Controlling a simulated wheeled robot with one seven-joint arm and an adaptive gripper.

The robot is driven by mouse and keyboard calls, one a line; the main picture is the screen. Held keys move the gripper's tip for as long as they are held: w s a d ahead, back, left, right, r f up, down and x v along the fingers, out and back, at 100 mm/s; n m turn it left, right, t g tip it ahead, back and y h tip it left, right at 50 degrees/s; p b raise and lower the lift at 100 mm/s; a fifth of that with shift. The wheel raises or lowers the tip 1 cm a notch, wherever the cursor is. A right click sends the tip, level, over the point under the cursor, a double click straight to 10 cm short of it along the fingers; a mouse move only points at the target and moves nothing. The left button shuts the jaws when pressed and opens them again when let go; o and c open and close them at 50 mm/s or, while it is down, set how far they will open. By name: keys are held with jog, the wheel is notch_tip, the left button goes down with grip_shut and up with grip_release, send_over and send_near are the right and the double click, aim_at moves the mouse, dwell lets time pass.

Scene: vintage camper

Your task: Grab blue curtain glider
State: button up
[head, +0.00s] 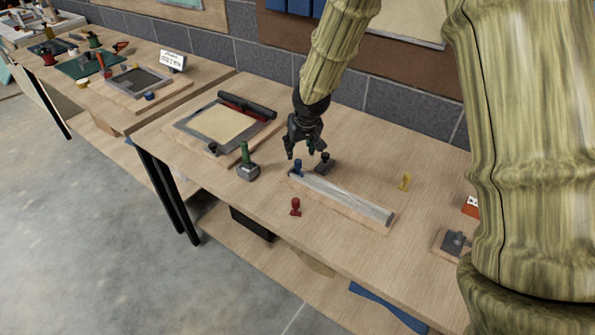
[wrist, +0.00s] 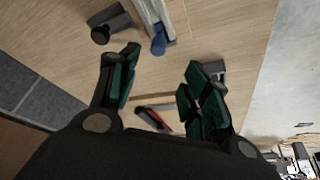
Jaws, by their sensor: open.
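The blue curtain glider (head: 297,170) is a small blue knobbed piece at the far-left end of a pale metal rail (head: 345,200) on the workbench. In the wrist view the blue glider (wrist: 159,42) shows beyond the gap between the fingers, at the rail's end (wrist: 152,15). My gripper (head: 305,153) is open and empty, just above the blue glider, with its fingers pointing down. In the wrist view my gripper (wrist: 163,62) has a clear gap between its green-padded fingers. The glider is not between the pads there.
A dark knobbed piece (head: 325,163) stands close right of the blue glider. A green-handled block (head: 246,168) and a framed tray (head: 187,121) are left.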

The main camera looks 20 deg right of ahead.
aim_at(298, 161)
jog(key=p+x, duration=0.1)
jog(key=x, duration=0.2)
jog(key=shift+w+f, duration=0.2)
jog(key=shift+f, duration=0.1)
jog(key=shift+s+d+p+x, duration=0.15)
jog(key=shift+p+x, duration=0.15)
jog(key=shift+x, duration=0.5)
jog(key=shift+s+d+p+x, duration=0.1)
jog(key=shift+p+x, duration=0.2)
jog(key=shift+x, duration=0.5)
jog(key=shift+p+x, duration=0.45)
jog(key=shift+x, duration=1.3)
jog(key=shift+s, duration=0.1)
grip_shut()
